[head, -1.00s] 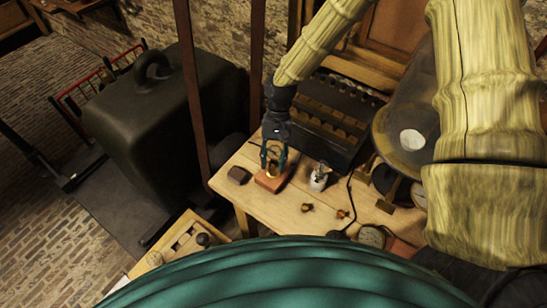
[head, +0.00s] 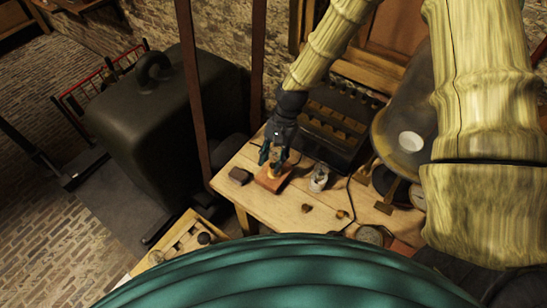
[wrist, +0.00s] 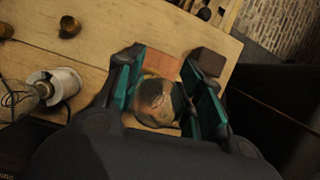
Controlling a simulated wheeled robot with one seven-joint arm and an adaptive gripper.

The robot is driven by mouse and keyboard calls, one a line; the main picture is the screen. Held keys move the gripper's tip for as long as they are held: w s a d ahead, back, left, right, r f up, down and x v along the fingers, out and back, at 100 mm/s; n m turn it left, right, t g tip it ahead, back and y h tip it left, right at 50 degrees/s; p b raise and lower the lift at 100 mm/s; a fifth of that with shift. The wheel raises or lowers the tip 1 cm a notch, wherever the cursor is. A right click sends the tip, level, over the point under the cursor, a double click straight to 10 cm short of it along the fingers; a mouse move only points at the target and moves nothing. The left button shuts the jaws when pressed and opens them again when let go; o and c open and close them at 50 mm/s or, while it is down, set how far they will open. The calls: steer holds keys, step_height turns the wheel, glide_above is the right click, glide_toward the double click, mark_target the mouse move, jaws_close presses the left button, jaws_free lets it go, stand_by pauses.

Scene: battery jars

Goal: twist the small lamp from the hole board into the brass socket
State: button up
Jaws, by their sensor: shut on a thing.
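My gripper (head: 272,158) is shut on the small lamp (wrist: 157,97), a clear rounded glass bulb between the teal fingers in the wrist view. The gripper points down over a reddish-brown wooden block (head: 272,184) on the table. The brass socket on this block is mostly hidden by the lamp and fingers, so I cannot tell how deep the lamp sits in it. The hole board (head: 178,246) is at the lower left in the head view, pale wood with dark round things on it.
A dark block (head: 239,176) lies just left of the socket's block. A dark battery rack (head: 330,125) stands behind. The table's front left (head: 255,202) is bare.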

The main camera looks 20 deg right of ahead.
steer(key=shift+m+t, duration=0.3)
steer(key=shift+m, duration=0.4)
steer(key=shift+w+a+r+m+t+y+p, duration=0.1)
steer(key=shift+m+t+y+p, duration=0.1)
steer(key=shift+m, duration=0.35)
steer(key=shift+w+m+t+y+p, duration=0.1)
steer(key=shift+m+t+p, duration=0.1)
steer(key=shift+m, duration=0.35)
steer(key=m+t, duration=0.1)
steer(key=m, duration=0.2)
steer(key=shift+w+a, duration=0.1)
steer(key=shift+w, duration=0.05)
steer(key=shift+w+m+t, duration=0.15)
steer(key=shift+m+t, duration=0.15)
steer(key=shift+m, duration=0.3)
